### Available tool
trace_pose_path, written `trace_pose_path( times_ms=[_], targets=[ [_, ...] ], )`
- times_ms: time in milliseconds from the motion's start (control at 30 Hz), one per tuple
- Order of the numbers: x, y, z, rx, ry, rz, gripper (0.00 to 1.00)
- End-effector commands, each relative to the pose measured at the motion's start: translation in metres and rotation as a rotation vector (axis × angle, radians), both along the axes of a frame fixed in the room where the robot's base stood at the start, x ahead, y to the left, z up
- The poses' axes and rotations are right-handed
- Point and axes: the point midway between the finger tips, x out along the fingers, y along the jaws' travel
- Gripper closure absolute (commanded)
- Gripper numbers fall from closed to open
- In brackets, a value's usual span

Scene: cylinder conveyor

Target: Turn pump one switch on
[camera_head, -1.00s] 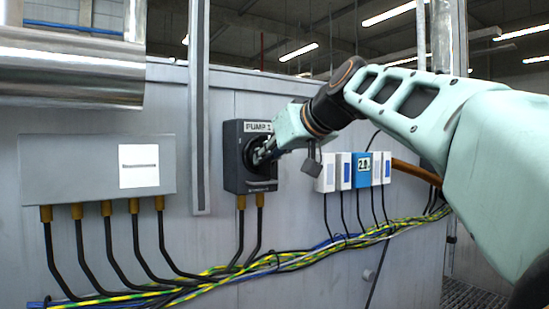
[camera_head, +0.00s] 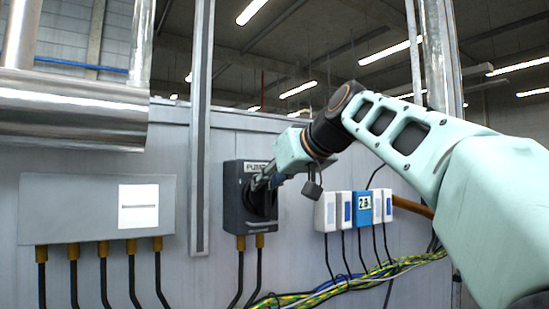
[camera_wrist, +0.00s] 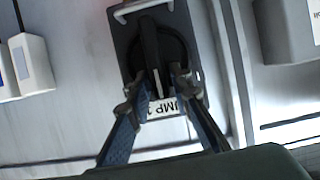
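The pump one switch (camera_head: 255,222) is a dark box on the grey panel with a white label reading "PUMP" and a partly covered number. In the wrist view its black rotary handle (camera_wrist: 150,50) lies roughly along the box, with one end toward the label (camera_wrist: 186,106). My gripper (camera_head: 265,182) is at the upper part of the switch face. In the wrist view my gripper's fingertips (camera_wrist: 159,82) straddle the label-side end of the handle, close to it on both sides. Whether both fingers press on it is not clear. My gripper hides part of the knob in the head view.
A grey junction box (camera_head: 75,210) is left of the switch, beyond a vertical metal post (camera_head: 200,120). A row of small white and blue modules (camera_head: 362,206) is to the right. Cables (camera_head: 330,292) run below. A large metal pipe (camera_head: 70,112) is at upper left.

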Motion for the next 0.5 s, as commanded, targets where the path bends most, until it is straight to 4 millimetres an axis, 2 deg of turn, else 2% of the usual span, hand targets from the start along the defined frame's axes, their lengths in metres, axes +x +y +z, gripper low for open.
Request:
trace_pose_path(
  times_ms=[200,500],
  targets=[
    [0.001,0.001,0.026,0.000,-0.001,0.001,0.80],
    [0.001,0.001,0.053,0.001,0.000,0.002,0.80]
  ],
)
